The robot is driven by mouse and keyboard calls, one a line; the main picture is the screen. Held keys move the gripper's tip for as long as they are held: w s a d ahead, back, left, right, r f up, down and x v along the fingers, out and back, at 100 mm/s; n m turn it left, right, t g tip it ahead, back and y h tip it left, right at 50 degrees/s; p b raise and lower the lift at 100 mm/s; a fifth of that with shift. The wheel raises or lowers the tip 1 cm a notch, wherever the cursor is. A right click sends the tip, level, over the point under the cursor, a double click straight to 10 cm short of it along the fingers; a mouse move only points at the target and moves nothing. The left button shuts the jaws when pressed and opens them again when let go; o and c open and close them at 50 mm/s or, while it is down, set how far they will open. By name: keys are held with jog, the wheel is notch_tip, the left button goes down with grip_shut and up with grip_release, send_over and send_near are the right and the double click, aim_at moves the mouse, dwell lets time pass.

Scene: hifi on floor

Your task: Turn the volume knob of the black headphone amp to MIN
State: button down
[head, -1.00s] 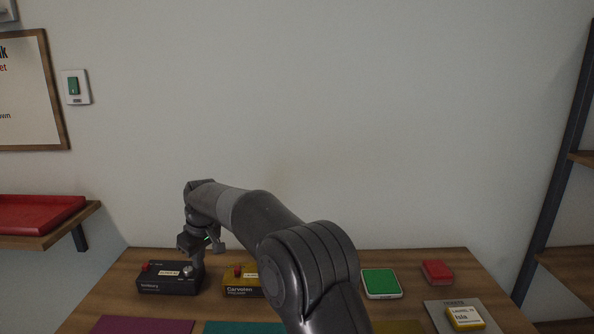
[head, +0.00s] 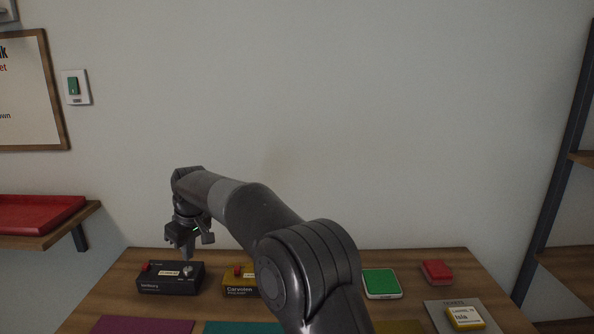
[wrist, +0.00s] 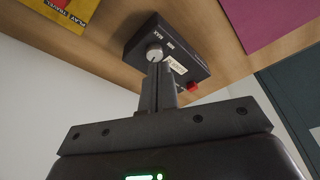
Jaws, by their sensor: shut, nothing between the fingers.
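The black headphone amp (head: 160,286) stands at the back left of the wooden table, with a red button and a pale label on top. Its light grey volume knob (head: 188,269) is on the right of its top. In the wrist view the knob (wrist: 154,52) shows beside the MAX and MIN marks on the amp (wrist: 190,44); its pointer is too small to read surely. My gripper (head: 187,250) is shut and empty, held above and behind the amp, apart from the knob. Its fingers (wrist: 159,72) point toward the knob in the wrist view.
A yellow device (head: 242,285) stands right of the amp, partly hidden by my arm. A green-topped box (head: 381,283), a red block (head: 436,272) and a yellow-labelled piece (head: 465,318) on a grey plate are further right. Purple (head: 142,325) and teal mats lie in front.

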aim_at(197, 275)
jog(key=shift+s+d+x, duration=0.15)
jog(key=shift+d+x, duration=0.05)
jog(key=shift+x, duration=0.85)
jog(key=shift+s+d+x, duration=0.1)
jog(key=shift+d+x, duration=0.15)
jog(key=shift+x, duration=0.8)
jog(key=shift+s+d+x, duration=0.15)
jog(key=shift+d+x, duration=0.05)
jog(key=shift+x, duration=0.85)
jog(key=shift+w+a+f, duration=0.1)
jog(key=shift+w+f, duration=0.05)
jog(key=shift+w, duration=0.15)
jog(key=shift+w+d, duration=0.3)
jog(key=shift+d, duration=0.1)
jog(key=shift+w+d, duration=0.1)
jog(key=shift+w, duration=0.35)
jog(key=shift+d, duration=0.4)
jog(key=a+v, duration=0.1)
jog(key=v, duration=0.4)
jog(key=shift+w+r, duration=0.2)
jog(key=shift+r, duration=0.4)
